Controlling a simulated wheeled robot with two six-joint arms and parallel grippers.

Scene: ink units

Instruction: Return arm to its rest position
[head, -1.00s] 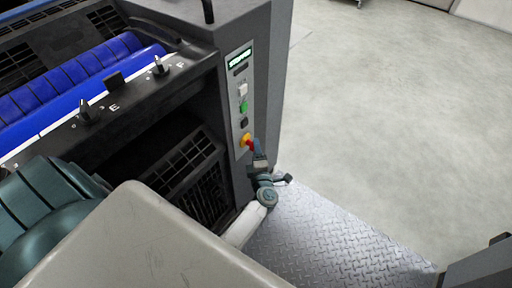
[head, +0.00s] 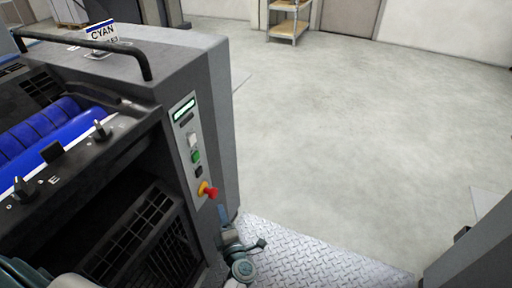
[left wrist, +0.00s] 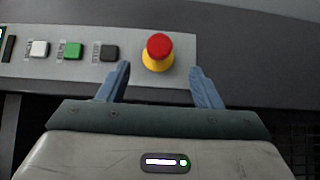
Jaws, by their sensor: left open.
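My left gripper (head: 226,218) is open and empty, just below the red emergency button (head: 211,193) on the grey panel of the ink unit. In the left wrist view the two blue-grey fingers of my left gripper (left wrist: 160,72) stand apart, with the red button (left wrist: 159,45) on its yellow base between and beyond their tips. Nothing is held. In the head view much of the gripper is small and partly hidden by the unit's edge. My right gripper is not in view.
The control panel (head: 187,140) also carries white, green (head: 196,156) and dark buttons. The ink unit (head: 180,60) with blue rollers (head: 40,125) fills the left. A metal tread plate (head: 310,262) lies below. A dark grey body (head: 480,255) stands at lower right. Open floor (head: 340,130) lies beyond.

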